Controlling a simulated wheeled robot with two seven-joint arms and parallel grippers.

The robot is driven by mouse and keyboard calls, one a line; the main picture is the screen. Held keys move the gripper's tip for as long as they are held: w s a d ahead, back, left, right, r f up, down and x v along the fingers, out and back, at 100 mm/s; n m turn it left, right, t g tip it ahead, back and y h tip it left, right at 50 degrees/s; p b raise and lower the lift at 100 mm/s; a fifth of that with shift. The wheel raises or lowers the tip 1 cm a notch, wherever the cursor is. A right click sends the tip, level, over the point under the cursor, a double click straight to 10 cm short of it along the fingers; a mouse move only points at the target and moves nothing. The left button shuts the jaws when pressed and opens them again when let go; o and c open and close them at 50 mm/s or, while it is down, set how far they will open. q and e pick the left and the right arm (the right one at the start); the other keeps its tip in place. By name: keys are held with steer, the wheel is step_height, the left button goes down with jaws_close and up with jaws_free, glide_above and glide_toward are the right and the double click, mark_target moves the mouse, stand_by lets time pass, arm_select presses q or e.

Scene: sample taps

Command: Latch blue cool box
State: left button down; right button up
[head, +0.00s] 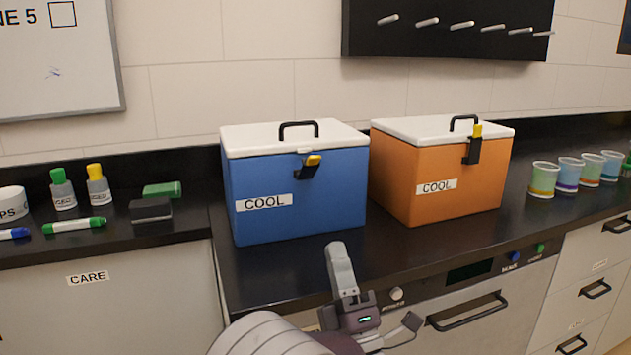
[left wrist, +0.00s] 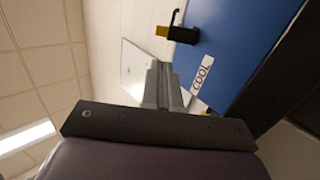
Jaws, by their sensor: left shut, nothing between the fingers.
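The blue cool box (head: 298,200) stands on the black counter, with its white lid (head: 290,137) down on it. Its black latch (head: 307,172) with a yellow tip (head: 313,160) juts outward from the upper front, tilted away from the lid. In the left wrist view the latch (left wrist: 184,34) sticks out from the blue wall (left wrist: 235,40) at the top. My left gripper (head: 337,252) is shut and empty, in front of and below the blue box's lower front, apart from the latch. Its fingers (left wrist: 162,85) also show in the left wrist view. My right gripper is in neither view.
An orange cool box (head: 440,195) stands to the right, its latch (head: 474,148) upright against the lid edge. Several cups (head: 567,175) stand farther right. Bottles (head: 97,188), markers (head: 75,226) and a dark block (head: 150,210) are at left. Counter in front of the boxes is clear.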

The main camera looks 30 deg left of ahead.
arm_select(q)
steer(key=p, duration=0.4)
glide_toward(313, 162)
steer(key=x, duration=0.7)
steer(key=shift+s, duration=0.1)
